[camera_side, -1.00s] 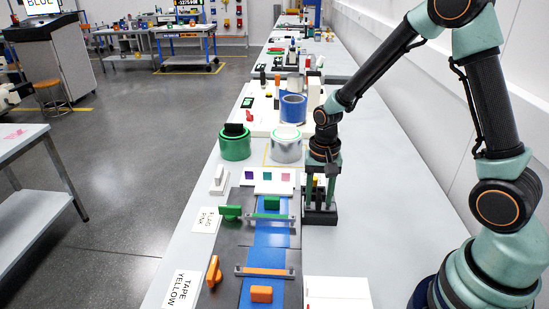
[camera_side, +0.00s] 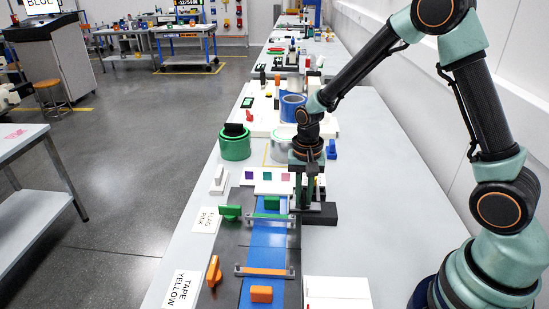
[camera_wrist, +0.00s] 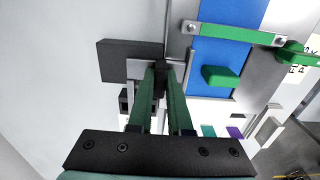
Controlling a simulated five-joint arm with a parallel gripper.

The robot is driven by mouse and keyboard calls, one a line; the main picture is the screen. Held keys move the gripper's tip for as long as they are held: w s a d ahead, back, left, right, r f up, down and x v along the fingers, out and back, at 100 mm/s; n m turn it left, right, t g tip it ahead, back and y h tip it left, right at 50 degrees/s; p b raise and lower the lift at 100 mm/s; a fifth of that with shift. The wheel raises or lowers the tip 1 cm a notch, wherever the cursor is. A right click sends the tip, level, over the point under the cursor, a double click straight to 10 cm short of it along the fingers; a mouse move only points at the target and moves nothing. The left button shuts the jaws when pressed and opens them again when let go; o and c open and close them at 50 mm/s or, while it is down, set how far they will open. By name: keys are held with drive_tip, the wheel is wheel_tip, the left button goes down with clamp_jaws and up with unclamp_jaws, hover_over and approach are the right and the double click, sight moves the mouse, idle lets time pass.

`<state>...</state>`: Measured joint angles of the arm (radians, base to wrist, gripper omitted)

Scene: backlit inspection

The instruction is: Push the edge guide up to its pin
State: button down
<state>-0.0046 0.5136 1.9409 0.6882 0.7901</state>
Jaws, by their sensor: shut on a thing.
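My gripper (camera_side: 306,202) is low at the right side of the blue belt (camera_side: 269,237), near the green crossbar. In the wrist view its two green fingers (camera_wrist: 161,76) come close together on a small dark upright part, which looks like the grip of the edge guide. The guide's pale grey plate (camera_wrist: 137,68) shows around the fingertips, beside the belt's edge. A black block (camera_wrist: 118,60) lies against it on the side away from the belt, and it shows in the side view (camera_side: 322,213). I cannot make out the pin; the fingers may hide it.
A green bar (camera_side: 270,216) and an orange bar (camera_side: 265,271) cross the belt. Green and orange blocks (camera_side: 261,294) lie on it. A white panel with coloured squares (camera_side: 268,182) stands behind. The grey bench (camera_side: 375,195) is clear to the right.

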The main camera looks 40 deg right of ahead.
sight(304, 194)
drive_tip(key=c, duration=0.8)
unclamp_jaws()
drive_tip(key=shift+c, duration=0.2)
drive_tip(key=shift+r, duration=0.1)
wheel_tip(304, 194, up, 12)
drive_tip(key=s+r+n+t, duration=0.5)
drive_tip(key=s+r+n, duration=0.3)
drive_tip(key=s, duration=0.3)
drive_tip(key=shift+r+n+t, duration=0.15)
drive_tip(key=shift+n+t, duration=0.15)
drive_tip(key=shift+n, duration=0.2)
